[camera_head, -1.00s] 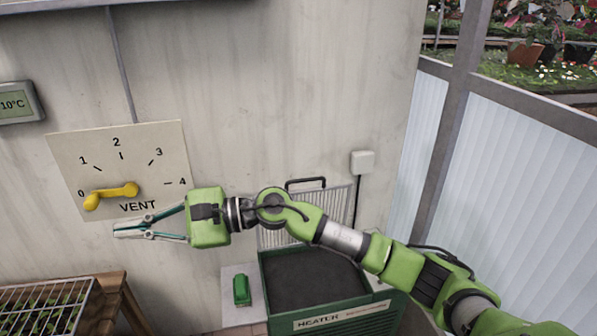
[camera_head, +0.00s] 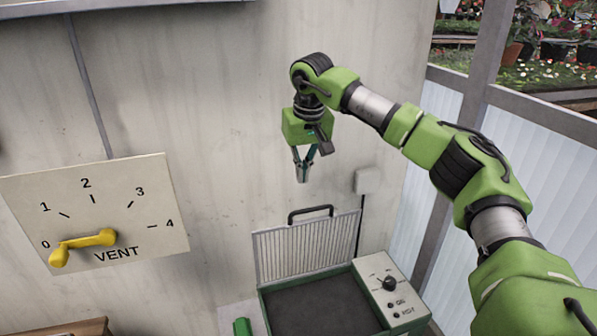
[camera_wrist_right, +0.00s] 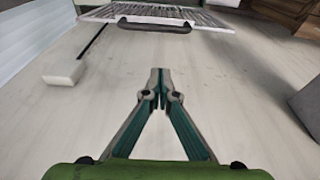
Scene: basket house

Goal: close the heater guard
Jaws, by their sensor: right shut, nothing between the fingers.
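The heater guard (camera_head: 303,248) is a wire grille with a dark handle (camera_head: 310,211) on its top edge. It stands raised along the back of the green heater (camera_head: 265,300), against the wall, and the dark heater top (camera_head: 318,305) is uncovered. My right gripper (camera_head: 303,180) points down above the guard handle, apart from it. Its fingers are shut and empty. The right wrist view shows the closed fingertips (camera_wrist_right: 160,75), with the guard's grille (camera_wrist_right: 185,17) and handle (camera_wrist_right: 154,26) beyond them. My left gripper is not in view.
The heater's control panel (camera_head: 392,285) with a black knob is at its right. A white wall box (camera_head: 367,181) with a cable is right of the gripper. A green object (camera_head: 242,327) stands left of the heater. The VENT dial (camera_head: 140,210) has a yellow lever (camera_head: 85,243) near 0.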

